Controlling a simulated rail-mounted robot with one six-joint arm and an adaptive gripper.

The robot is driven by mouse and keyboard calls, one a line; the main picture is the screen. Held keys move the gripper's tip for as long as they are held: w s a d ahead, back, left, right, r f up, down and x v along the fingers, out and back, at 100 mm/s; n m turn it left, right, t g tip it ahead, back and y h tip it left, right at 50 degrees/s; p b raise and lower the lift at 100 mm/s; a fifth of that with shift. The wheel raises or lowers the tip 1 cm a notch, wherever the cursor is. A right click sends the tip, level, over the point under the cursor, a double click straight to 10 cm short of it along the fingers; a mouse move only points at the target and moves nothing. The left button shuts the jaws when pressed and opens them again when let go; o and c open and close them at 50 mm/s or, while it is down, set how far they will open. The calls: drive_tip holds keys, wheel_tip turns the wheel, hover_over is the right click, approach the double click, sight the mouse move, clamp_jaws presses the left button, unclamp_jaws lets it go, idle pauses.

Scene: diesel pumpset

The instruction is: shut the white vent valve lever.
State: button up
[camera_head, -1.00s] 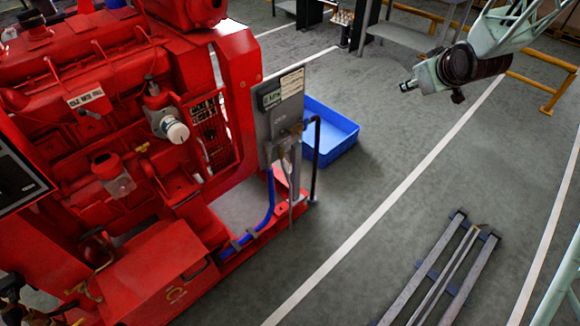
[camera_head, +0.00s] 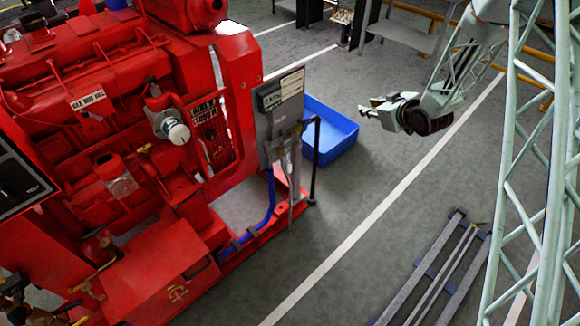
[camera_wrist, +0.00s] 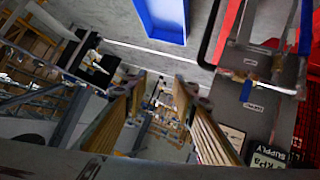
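The grey gauge panel (camera_head: 268,128) stands at the right end of the red pumpset, with pipes and small valve fittings on its edge. In the wrist view the panel (camera_wrist: 228,97) is at the right, with small fittings (camera_wrist: 262,52) and pale tags. I cannot make out the white vent valve lever for certain in either view. My gripper (camera_head: 372,107) is in the air to the right of the panel, clear of it. In the wrist view its two fingers (camera_wrist: 163,80) are spread apart with nothing between them.
A blue bin (camera_head: 335,135) sits on the floor behind the panel. A black upright pipe (camera_head: 315,160) and a blue hose (camera_head: 269,205) run beside the panel. Metal rails (camera_head: 435,270) lie on the floor at the lower right. Floor between is clear.

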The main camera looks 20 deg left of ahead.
drive_tip(key=s+a+f+n+y, duration=0.1)
drive_tip(key=a+f+y, duration=0.1)
drive_tip(key=a+f, duration=0.55)
drive_tip(key=g+y+p, duration=0.1)
drive_tip(key=y+p, duration=0.2)
drive_tip(key=y, duration=0.4)
approach(291, 167)
drive_tip(key=shift+s+d+r+n, duration=0.15)
drive_tip(key=shift+s+d, duration=0.1)
drive_tip(key=shift+d, duration=0.25)
drive_tip(key=shift+s+d+f+n, duration=0.1)
drive_tip(key=shift+s+d, duration=0.2)
drive_tip(key=shift+d, duration=0.2)
drive_tip(key=shift+s+d+r+n, duration=0.15)
drive_tip(key=shift+s+d, duration=0.1)
drive_tip(key=shift+d, duration=0.25)
drive_tip(key=shift+f, duration=0.1)
drive_tip(key=shift+a, duration=0.15)
drive_tip(key=shift+b+x, duration=0.5)
drive_tip(key=shift+x, duration=6.2)
drive_tip(key=shift+c, duration=0.2)
